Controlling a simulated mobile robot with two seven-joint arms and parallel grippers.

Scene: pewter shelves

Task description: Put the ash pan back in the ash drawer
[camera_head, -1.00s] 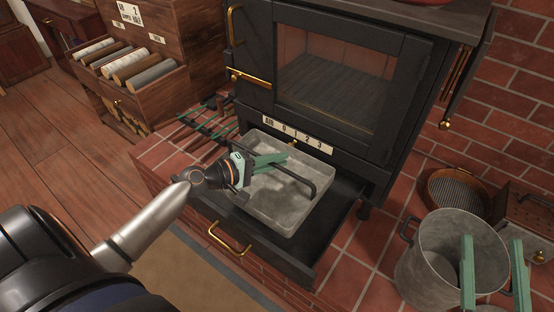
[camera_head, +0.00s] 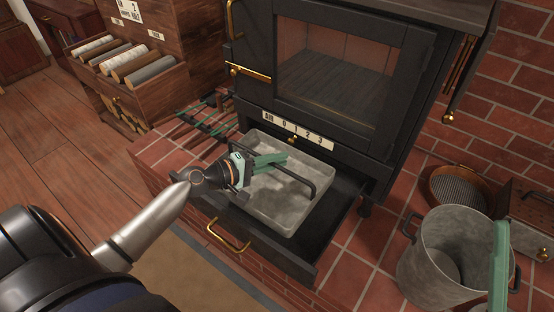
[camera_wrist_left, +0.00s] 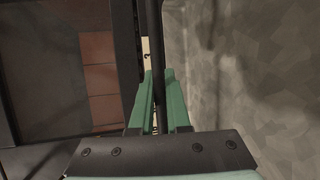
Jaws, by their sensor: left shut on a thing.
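The ash pan (camera_head: 290,205) is a grey metal tray with a dark bar handle (camera_head: 308,178). It lies level within the outline of the pulled-out black ash drawer (camera_head: 327,250), below the stove door. I cannot tell whether it touches the drawer floor. My left gripper (camera_head: 270,162) is shut on the pan's handle. In the left wrist view the dark handle (camera_wrist_left: 150,45) runs between the green fingers, with the grey pan (camera_wrist_left: 255,80) at right. A green finger of my right gripper (camera_head: 500,262) shows over the bucket at lower right; its opening is unclear.
The black stove (camera_head: 340,75) stands behind the drawer. Fire tools (camera_head: 208,118) lie left of the stove, near a wooden rack of rolls (camera_head: 130,75).

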